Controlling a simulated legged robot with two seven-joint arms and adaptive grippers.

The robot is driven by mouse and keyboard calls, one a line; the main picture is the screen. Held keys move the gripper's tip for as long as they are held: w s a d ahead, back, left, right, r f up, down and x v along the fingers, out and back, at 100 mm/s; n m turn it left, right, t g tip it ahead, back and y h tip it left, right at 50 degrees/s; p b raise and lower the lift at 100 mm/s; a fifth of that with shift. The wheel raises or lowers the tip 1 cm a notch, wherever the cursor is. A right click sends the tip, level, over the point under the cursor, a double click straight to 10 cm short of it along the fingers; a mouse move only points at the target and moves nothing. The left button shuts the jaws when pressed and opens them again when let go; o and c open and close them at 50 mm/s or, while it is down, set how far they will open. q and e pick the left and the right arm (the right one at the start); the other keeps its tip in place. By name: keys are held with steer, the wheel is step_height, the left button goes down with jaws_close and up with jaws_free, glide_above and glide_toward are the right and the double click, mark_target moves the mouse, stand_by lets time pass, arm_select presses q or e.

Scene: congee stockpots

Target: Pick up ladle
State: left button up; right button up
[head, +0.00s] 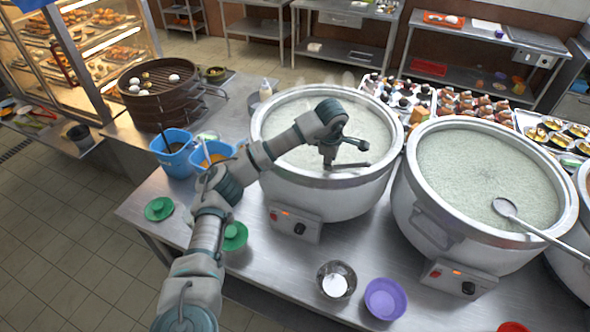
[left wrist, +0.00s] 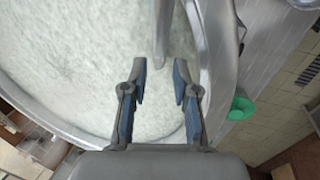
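My left gripper (head: 343,150) is over the left stockpot (head: 330,190), which holds pale congee. In the left wrist view my left gripper (left wrist: 161,75) is open, with its two blue-padded fingers apart. A grey metal rod (left wrist: 163,30), which looks like the ladle's handle, comes down from the top edge and its end lies at the gap between the fingertips. The fingers do not close on it. The ladle's bowl is not visible there. Another ladle (head: 504,207) rests in the right stockpot (head: 430,200), its handle over the rim. My right gripper is not in view.
Blue tubs (head: 172,158), green lids (head: 159,208) and a bamboo steamer (head: 160,100) are left of the pots. A metal bowl (head: 336,281) and a purple bowl (head: 385,298) stand in front. Food trays (head: 465,105) lie behind. The pot rims stand high around the congee.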

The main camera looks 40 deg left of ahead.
arm_select(q)
steer(key=x, duration=0.5)
steer(key=shift+w+d+p, duration=0.25)
steer(key=shift+d+p, duration=0.1)
steer(key=shift+p, duration=0.05)
steer(key=shift+s+r, duration=0.1)
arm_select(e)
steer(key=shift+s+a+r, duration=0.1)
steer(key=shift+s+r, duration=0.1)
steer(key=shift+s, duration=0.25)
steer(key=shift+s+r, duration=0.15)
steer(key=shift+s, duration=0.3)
arm_select(q)
steer(key=shift+a, duration=0.15)
jaws_close()
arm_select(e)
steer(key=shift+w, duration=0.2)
